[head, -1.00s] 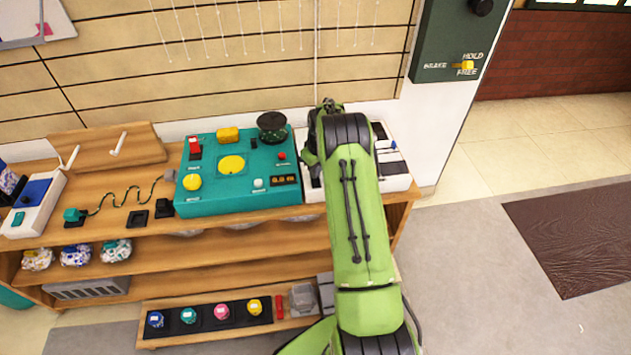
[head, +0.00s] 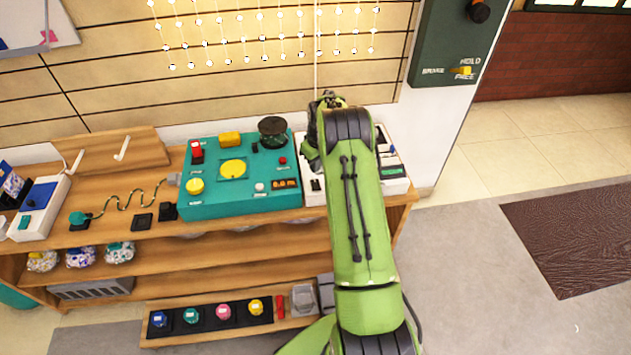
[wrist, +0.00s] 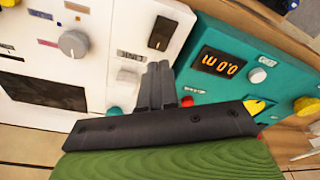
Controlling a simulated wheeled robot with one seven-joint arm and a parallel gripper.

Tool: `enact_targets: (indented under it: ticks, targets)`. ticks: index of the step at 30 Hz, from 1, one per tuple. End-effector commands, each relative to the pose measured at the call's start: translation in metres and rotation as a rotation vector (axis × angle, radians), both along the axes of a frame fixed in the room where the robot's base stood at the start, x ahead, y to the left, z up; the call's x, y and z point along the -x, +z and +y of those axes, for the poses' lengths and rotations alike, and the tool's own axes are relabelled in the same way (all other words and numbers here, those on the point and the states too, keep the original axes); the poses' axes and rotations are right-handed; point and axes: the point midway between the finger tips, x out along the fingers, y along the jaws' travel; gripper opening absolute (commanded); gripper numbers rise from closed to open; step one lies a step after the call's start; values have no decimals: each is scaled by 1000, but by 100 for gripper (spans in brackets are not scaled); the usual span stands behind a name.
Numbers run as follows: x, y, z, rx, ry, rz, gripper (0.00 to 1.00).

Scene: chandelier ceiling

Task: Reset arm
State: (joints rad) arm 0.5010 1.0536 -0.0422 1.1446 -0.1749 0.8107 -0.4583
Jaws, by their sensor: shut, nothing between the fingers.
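My green arm (head: 360,220) reaches from the bottom of the head view to the back of the wooden bench. My gripper's fingers are mostly hidden by the arm there. In the wrist view my gripper (wrist: 160,72) is shut and empty, its dark fingers side by side. A black rocker switch (wrist: 162,32) shows just beyond the tips. I cannot tell whether the fingers touch anything.
The teal console also stands on the bench in the head view (head: 215,205), beside the partly hidden white panel (head: 395,187). Lit bulbs hang on strings (head: 265,55) before the slatted wall. Right of the bench is open floor (head: 465,265) with a brown mat (head: 580,240).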

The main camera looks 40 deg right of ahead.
Motion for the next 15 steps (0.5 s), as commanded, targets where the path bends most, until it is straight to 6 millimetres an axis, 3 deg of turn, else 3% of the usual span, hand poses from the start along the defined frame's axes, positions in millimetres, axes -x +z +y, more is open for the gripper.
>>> enact_targets:
  ticks: [6,15]
  targets:
    - [0,21,0,0,0,0,0]
    - [0,19,0,-1,0,1,0]
